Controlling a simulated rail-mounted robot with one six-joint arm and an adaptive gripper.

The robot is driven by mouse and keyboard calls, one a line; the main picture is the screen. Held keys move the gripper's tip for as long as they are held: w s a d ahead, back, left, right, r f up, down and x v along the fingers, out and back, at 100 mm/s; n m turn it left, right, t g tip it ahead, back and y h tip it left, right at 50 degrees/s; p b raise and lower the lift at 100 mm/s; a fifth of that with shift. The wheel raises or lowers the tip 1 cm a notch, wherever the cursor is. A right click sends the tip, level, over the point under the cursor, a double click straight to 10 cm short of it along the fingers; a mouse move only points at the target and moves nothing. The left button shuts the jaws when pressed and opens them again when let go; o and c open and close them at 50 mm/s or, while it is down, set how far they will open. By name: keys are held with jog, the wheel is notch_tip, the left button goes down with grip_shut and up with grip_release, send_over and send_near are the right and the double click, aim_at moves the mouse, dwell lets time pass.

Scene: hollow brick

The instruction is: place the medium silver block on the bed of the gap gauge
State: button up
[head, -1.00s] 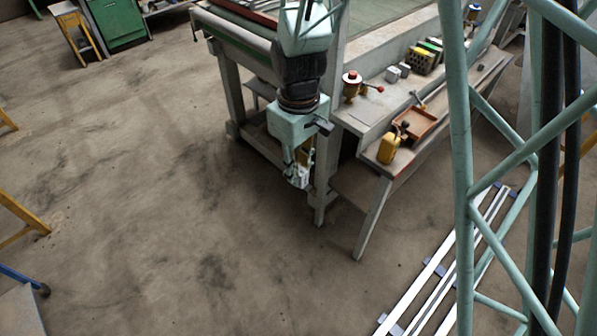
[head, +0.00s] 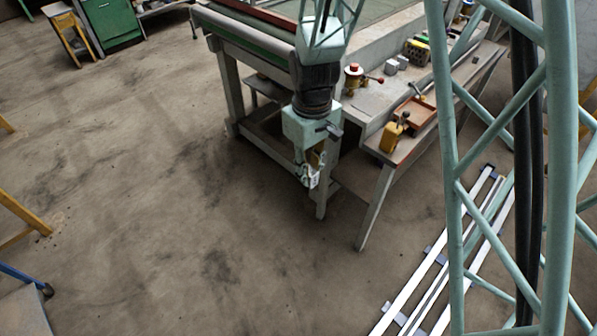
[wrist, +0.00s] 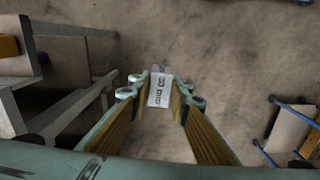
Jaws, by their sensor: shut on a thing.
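My gripper (head: 311,178) hangs in front of the workbench's near end, above the floor. In the wrist view my gripper (wrist: 159,92) is shut on a silver block (wrist: 158,94) with dark markings, held between the fingertips. I take this to be the medium silver block, though its size is hard to judge. Two other small grey blocks (head: 391,67) stand on the bench shelf. I cannot tell for sure which thing is the gap gauge.
The workbench (head: 376,97) is right of my gripper.

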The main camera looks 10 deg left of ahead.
jog(key=w+d+f+m, duration=0.3)
jog(key=d+f, duration=0.5)
jog(key=d, duration=0.2)
jog(key=w+d+f+m+b, duration=0.1)
jog(key=w+d+f+m, duration=0.2)
jog(key=d+f, duration=0.5)
jog(key=w+d+f+m+b, duration=0.1)
jog(key=w+d+f+m, duration=0.2)
jog(key=d+f, duration=0.5)
jog(key=shift+d+m, duration=0.6)
jog(key=shift+d, duration=1.5)
jog(key=shift+r, duration=0.1)
jog(key=shift+w+d, duration=0.1)
